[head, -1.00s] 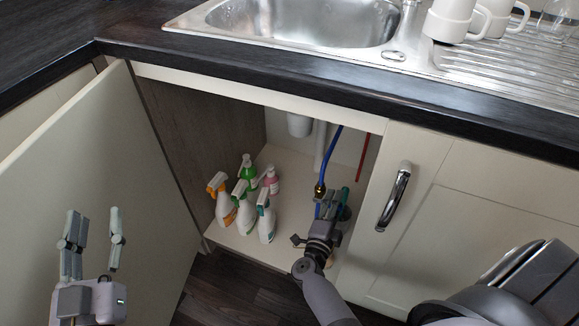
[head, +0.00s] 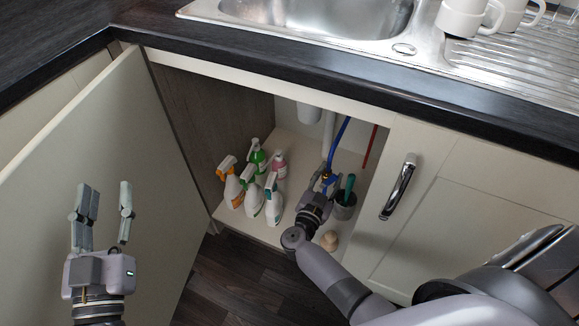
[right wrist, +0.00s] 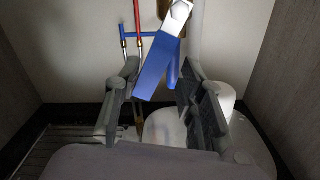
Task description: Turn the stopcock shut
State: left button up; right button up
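The stopcock's flat blue lever (right wrist: 158,66) shows in the right wrist view, hanging tilted down-left from a silver nut on a brass body. My right gripper (right wrist: 162,82) is open, with one finger on each side of the lever. The lever's end is very near the left finger; I cannot tell whether they touch. In the head view my right gripper (head: 324,187) reaches into the open cupboard at the foot of the blue pipe (head: 339,140) and hides most of the valve. My left gripper (head: 104,196) is open and empty in front of the cupboard door.
Several spray bottles (head: 253,198) stand left of the right gripper. A grey pot (head: 344,206) with a green-handled item is close on its right, and a small wooden object (head: 329,240) is in front. The open door (head: 95,160) stands at left.

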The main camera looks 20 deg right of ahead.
jog(key=n+b, duration=0.1)
jog(key=b, duration=0.2)
jog(key=w+a+n+b, duration=0.1)
jog(key=b, duration=0.2)
jog(key=shift+w+f+n, duration=0.15)
jog(key=shift+f+n, duration=0.05)
jog(key=shift+n, duration=0.2)
jog(key=p+v, duration=0.5)
jog(key=v, duration=1.3)
pick_arm(q)
notch_tip(320, 180, down, 5)
jog(key=b, duration=0.3)
pick_arm(e)
notch_tip(320, 180, up, 23)
jog(key=w+a+t+y, duration=0.1)
jog(key=w+t+y, duration=0.1)
jog(key=t, duration=1)
jog(key=shift+a+y, duration=0.25)
jog(key=shift+y, duration=0.25)
pick_arm(q)
jog(key=shift+c, duration=0.6)
